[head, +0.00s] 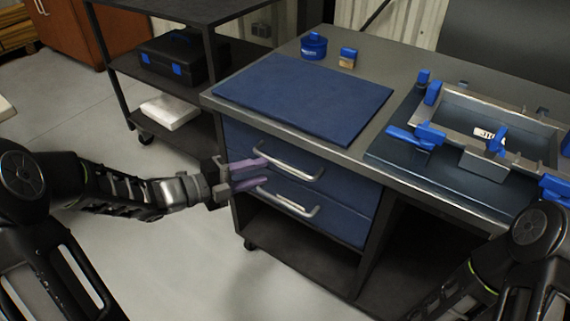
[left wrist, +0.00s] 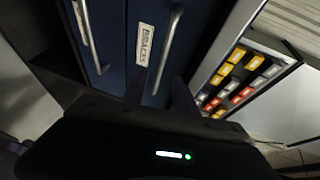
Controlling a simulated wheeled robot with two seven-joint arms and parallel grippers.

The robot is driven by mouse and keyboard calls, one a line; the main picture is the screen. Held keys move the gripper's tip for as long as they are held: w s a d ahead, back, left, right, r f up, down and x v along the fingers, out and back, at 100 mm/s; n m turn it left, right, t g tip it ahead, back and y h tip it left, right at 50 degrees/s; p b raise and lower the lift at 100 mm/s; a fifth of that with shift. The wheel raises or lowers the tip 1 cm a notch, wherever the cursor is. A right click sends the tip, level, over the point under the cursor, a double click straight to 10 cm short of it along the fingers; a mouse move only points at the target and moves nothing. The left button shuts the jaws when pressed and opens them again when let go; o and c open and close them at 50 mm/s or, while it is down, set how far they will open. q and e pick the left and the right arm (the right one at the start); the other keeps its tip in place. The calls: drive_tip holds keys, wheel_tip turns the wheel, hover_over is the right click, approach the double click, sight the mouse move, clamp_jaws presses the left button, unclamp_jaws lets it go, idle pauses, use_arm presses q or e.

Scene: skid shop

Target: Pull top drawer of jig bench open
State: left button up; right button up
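The jig bench (head: 215,97) has a blue two-drawer unit under its left end. The top drawer (head: 345,185) looks closed, with a bar handle (head: 290,163). The lower drawer has a similar handle (head: 288,204). My left gripper (head: 267,171) is open at the drawer fronts, its purple fingers one above the other near the left ends of the handles. I cannot tell if they touch. In the left wrist view, the open fingers (left wrist: 160,90) point at a handle (left wrist: 168,48) beside a "BRACES" label (left wrist: 142,44). My right gripper is out of view.
A blue mat (head: 305,97), a blue round container (head: 314,46) and a jig frame with blue clamps (head: 430,135) are on the benchtop. A dark shelf cart with a black case (head: 182,57) stands behind left. Floor in front of the drawers is clear.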

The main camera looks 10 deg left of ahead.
sight(283, 163)
use_arm(q)
drive_tip(key=shift+b+x, duration=0.6)
drive_tip(key=shift+x, duration=3.35)
clamp_jaws()
drive_tip(key=shift+a, duration=0.1)
